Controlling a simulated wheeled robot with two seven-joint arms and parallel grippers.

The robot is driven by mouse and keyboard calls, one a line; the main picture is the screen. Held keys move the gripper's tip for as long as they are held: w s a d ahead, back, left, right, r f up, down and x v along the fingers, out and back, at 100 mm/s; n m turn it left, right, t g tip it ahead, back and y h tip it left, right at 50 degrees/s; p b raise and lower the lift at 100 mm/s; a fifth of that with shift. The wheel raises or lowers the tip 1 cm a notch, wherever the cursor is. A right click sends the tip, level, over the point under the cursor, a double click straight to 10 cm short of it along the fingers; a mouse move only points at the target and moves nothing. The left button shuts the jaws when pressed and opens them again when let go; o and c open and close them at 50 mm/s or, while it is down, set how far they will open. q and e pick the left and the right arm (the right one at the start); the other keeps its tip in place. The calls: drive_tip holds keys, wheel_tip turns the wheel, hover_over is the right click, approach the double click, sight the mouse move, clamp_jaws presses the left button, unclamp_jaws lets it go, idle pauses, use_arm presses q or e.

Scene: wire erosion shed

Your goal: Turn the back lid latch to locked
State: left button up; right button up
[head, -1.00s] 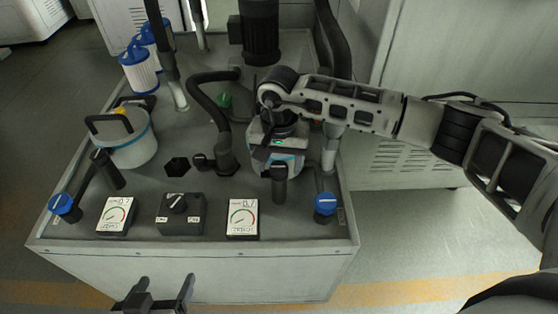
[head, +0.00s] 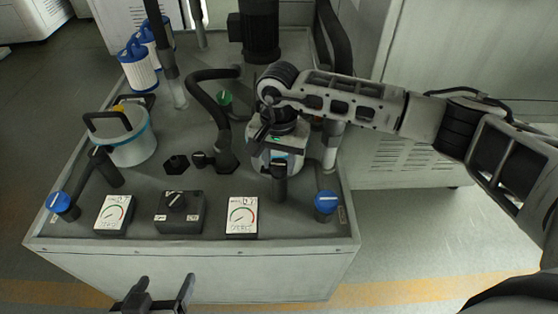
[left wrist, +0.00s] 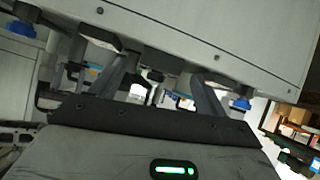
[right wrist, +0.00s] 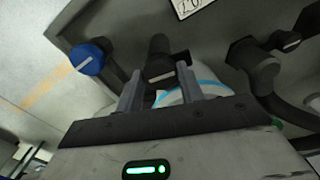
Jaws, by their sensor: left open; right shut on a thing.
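My right gripper (right wrist: 158,82) is over the right white, blue-banded canister (head: 262,161) and hides most of its lid. Its jaws are shut on a part there, but the palm hides that part, so I cannot tell whether it is the latch or a handle. In the right wrist view the canister's rim (right wrist: 205,82) shows behind the fingers, with a black post (right wrist: 160,62) beyond. The left canister (head: 128,148) has a black arched handle (head: 108,118) and a yellow piece at its lid's back edge. My left gripper (head: 160,290) is open and empty in front of the cabinet.
Blue knobs (head: 59,202) (head: 326,202), two gauges (head: 114,213) (head: 242,216) and a black selector box (head: 180,215) line the cabinet's front. A black bent hose (head: 198,100) stands left of the right canister. Blue-white filters (head: 140,68) stand at the back left.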

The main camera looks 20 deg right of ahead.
drive_tip(key=m+b, duration=0.1)
drive_tip(key=m, duration=0.1)
drive_tip(key=shift+m, duration=0.4)
drive_tip(key=m+b, duration=0.1)
drive_tip(key=m, duration=0.2)
drive_tip(key=shift+m+b, duration=0.3)
drive_tip(key=shift+b, duration=0.1)
drive_tip(key=shift+m+b, duration=0.3)
drive_tip(key=shift+m, duration=0.6)
drive_tip(key=m+b, duration=0.1)
drive_tip(key=m, duration=0.2)
drive_tip(key=shift+m, duration=1.4)
use_arm(q)
drive_tip(key=shift+d+f+t+b, duration=0.15)
drive_tip(key=shift+f+t+b, duration=0.2)
drive_tip(key=shift+f, duration=0.7)
use_arm(e)
drive_tip(key=shift+m, duration=0.9)
drive_tip(key=shift+r+m, duration=0.1)
drive_tip(key=shift+m, duration=0.2)
drive_tip(key=o, duration=1)
